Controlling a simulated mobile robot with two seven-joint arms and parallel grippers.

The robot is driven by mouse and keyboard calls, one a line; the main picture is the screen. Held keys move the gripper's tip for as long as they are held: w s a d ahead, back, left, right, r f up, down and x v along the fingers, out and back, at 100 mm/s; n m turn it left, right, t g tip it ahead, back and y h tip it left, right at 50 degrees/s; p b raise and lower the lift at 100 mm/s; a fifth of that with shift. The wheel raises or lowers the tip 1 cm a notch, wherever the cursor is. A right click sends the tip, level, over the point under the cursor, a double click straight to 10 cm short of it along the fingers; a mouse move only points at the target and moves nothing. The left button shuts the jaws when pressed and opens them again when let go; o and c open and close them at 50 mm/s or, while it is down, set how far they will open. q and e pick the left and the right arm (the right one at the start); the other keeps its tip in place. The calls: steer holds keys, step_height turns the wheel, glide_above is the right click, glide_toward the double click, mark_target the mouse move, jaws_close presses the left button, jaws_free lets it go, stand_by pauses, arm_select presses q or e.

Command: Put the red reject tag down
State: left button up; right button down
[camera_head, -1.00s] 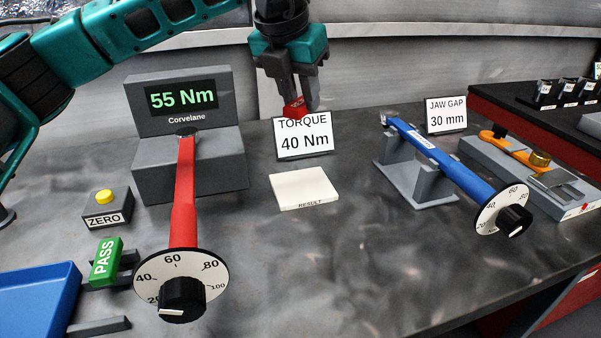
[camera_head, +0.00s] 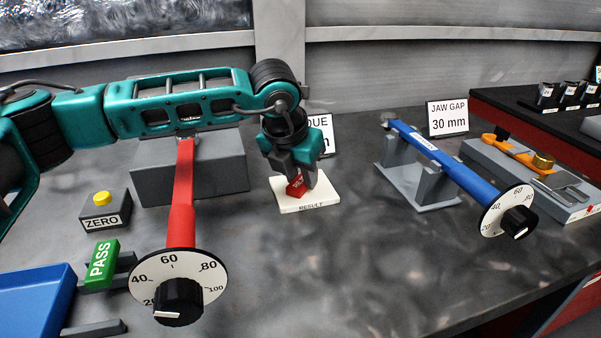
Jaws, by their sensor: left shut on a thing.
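The red reject tag (camera_head: 297,186) is held between the fingers of my left gripper (camera_head: 298,182), over the white RESULT pad (camera_head: 322,198). The tag is tilted, and its lower edge is at or just above the pad; I cannot tell whether they touch. The gripper is shut on the tag and hides its upper part. My right gripper is not in view.
A red torque wrench (camera_head: 182,205) with a dial stands left of the pad at the grey tester (camera_head: 222,165). A blue wrench (camera_head: 440,158) rests on a grey stand (camera_head: 425,190) to the right. The green PASS tag (camera_head: 101,263) is at the left. The table in front of the pad is clear.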

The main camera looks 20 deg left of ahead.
arm_select(q)
steer(key=o, duration=0.6)
steer(key=shift+f, duration=0.15)
steer(key=shift+c, duration=0.2)
steer(key=o, duration=0.5)
steer(key=shift+c, duration=0.2)
steer(key=shift+s+r, duration=0.15)
steer(key=shift+r, duration=0.5)
steer(key=v, duration=1.1)
steer(key=shift+p, duration=0.35)
steer(key=shift+s, duration=0.15)
